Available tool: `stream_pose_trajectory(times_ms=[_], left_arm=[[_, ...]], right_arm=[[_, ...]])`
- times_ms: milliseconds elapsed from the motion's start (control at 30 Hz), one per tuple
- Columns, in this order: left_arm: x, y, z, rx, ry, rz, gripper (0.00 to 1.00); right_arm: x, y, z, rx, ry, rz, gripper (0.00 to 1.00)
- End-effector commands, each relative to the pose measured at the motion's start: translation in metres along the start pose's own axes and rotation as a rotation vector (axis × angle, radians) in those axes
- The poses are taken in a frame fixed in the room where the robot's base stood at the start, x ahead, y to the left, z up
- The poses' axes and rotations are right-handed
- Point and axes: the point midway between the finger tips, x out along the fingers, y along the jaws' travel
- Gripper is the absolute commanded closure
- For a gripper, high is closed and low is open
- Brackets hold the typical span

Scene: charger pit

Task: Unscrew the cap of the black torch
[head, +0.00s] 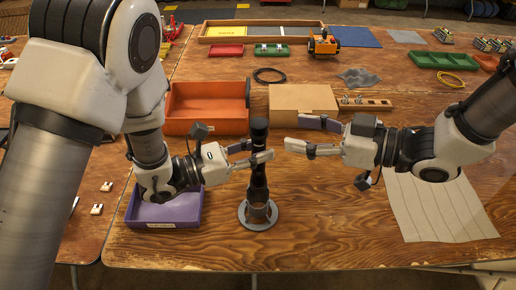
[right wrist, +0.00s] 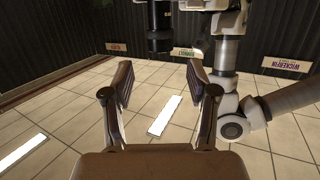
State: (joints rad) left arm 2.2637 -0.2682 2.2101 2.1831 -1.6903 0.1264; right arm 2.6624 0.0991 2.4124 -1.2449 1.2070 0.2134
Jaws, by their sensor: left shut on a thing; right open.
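The black torch (head: 258,178) stands upright, its lower end in a holder with a round grey base (head: 258,217). Its dark, wider top end, the cap (head: 259,126), points up. My left gripper (head: 256,153) is shut on the torch body below the cap and hides part of it. My right gripper (head: 298,135) is open and empty, to the right of the torch and apart from it. In the right wrist view the torch (right wrist: 160,26) shows beyond the open fingers (right wrist: 161,84), a little above the gap between them.
A purple tray (head: 165,224) is at lower left, and an orange bin (head: 207,125) stands behind my left gripper. A cardboard box (head: 303,98) and a wooden block with holes (head: 365,104) are behind my right gripper. A pale cloth (head: 440,215) lies at right.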

Motion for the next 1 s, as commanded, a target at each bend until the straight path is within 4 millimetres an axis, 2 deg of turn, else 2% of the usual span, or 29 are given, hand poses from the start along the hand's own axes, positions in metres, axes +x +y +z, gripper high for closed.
stream_pose_trajectory(times_ms=[433,600,833,867,1000], left_arm=[[0.0,0.0,0.0,0.0,-0.001,0.0,1.0],[0.0,0.0,0.0,0.0,-0.001,0.0,1.0],[0.0,0.0,0.0,0.0,-0.001,0.0,1.0],[0.0,0.0,0.0,0.0,-0.001,0.0,1.0],[0.0,0.0,0.0,0.0,-0.001,0.0,1.0]], right_arm=[[0.072,-0.001,0.003,-0.003,-0.007,-0.003,0.42],[0.083,-0.001,0.002,-0.001,-0.004,-0.001,0.42],[0.084,0.0,0.002,0.0,-0.003,0.0,0.42],[0.084,0.0,0.002,0.0,-0.003,0.0,0.45],[0.084,0.0,0.002,-0.001,-0.003,0.0,0.95]])
